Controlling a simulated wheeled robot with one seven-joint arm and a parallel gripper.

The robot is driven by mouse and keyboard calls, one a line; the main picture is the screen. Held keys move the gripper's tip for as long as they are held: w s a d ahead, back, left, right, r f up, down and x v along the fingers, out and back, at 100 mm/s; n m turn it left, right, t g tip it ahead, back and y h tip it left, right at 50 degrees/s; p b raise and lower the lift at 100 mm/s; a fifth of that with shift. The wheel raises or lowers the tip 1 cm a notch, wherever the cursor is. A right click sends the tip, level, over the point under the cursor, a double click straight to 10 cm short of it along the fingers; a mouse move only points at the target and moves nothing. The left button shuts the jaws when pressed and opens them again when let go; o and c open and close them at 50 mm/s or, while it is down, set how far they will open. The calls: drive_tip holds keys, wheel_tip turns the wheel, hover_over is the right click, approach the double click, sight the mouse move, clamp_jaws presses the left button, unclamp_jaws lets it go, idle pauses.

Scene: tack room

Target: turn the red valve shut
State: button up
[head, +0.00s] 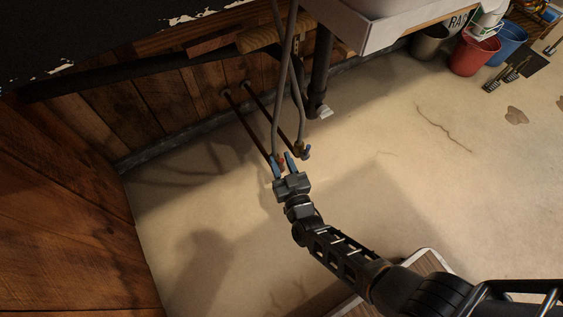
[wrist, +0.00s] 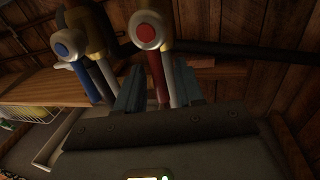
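The red valve (wrist: 146,31) has a pale round hub with a red centre and a red lever (wrist: 156,76) in the wrist view. In the head view only a small red spot of it (head: 281,161) shows at the fingertips. My gripper (head: 284,165) reaches up to it with blue-grey fingers apart. In the wrist view the lever lies between the two fingers of my gripper (wrist: 158,88), which stand on either side of it. I see no clear contact with either finger. A blue valve (wrist: 64,50) stands just left of it there; it also shows in the head view (head: 306,152).
Thin pipes (head: 283,90) run down to the valves under the white sink (head: 370,25). A dark drain pipe (head: 319,75) hangs beside them. A wooden plank wall (head: 125,105) stands behind. A red bucket (head: 470,55) and blue bucket (head: 508,43) stand far right. The middle floor is clear.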

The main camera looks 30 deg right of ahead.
drive_tip(key=shift+c, duration=0.4)
clamp_jaws()
